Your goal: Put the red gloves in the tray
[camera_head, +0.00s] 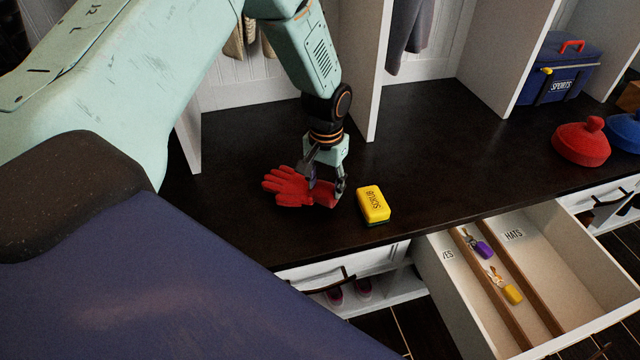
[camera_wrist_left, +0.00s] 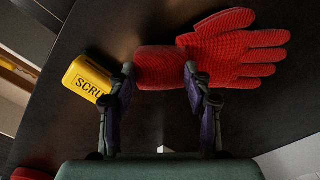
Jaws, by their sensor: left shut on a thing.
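The red gloves (camera_head: 289,187) lie on the dark bench top, showing as one knitted glove shape with the fingers pointing left. My left gripper (camera_head: 326,184) reaches down over their cuff end and is shut on it. In the left wrist view the gloves (camera_wrist_left: 228,50) spread to the right, with the cuff between the fingertips of my left gripper (camera_wrist_left: 160,78). I see no separate tray; an open drawer (camera_head: 590,268) with divided compartments stands below the bench at lower right. My right gripper is not in view.
A yellow scrub block (camera_head: 373,204) sits close to the right of the gloves; it also shows in the left wrist view (camera_wrist_left: 88,78). The drawer holds purple-tagged and yellow-tagged keys (camera_head: 510,292).

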